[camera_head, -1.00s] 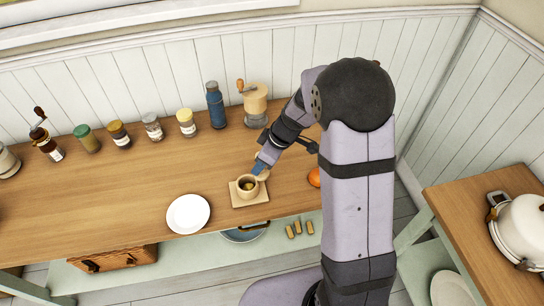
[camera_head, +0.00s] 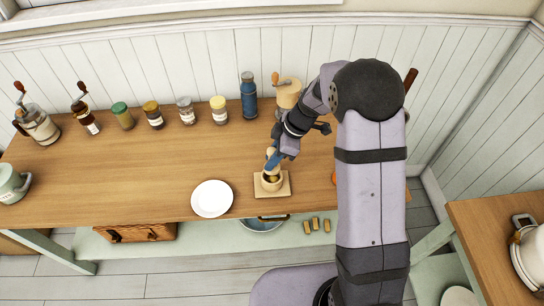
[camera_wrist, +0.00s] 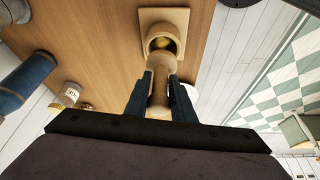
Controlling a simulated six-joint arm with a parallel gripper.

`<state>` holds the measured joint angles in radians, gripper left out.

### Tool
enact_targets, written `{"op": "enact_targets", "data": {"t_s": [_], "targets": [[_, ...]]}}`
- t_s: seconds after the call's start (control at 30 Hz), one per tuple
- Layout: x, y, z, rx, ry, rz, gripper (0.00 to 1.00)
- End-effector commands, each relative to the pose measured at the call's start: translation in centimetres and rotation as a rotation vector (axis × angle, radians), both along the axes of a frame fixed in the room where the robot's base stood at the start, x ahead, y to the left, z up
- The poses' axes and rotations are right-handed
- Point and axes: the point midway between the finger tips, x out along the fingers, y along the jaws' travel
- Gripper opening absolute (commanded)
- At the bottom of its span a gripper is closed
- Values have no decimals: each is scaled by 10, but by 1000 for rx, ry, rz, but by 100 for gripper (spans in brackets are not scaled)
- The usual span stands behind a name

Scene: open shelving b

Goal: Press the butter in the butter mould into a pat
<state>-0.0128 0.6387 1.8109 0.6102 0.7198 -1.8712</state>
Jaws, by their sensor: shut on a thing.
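The butter mould (camera_head: 271,185) is a round, pale wooden cup on a square wooden board (camera_head: 286,188) near the table's front edge.
A white plate (camera_head: 212,198) lies left of the board. Several jars, a blue bottle (camera_head: 249,95) and grinders stand along the back of the table. The table's middle is clear.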

Motion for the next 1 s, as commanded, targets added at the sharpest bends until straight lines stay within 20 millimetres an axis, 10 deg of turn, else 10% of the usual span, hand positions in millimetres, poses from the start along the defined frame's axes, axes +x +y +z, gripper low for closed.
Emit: {"op": "enact_targets", "data": {"t_s": [1.0], "targets": [[0, 0, -55, 0, 1, 0, 0]]}}
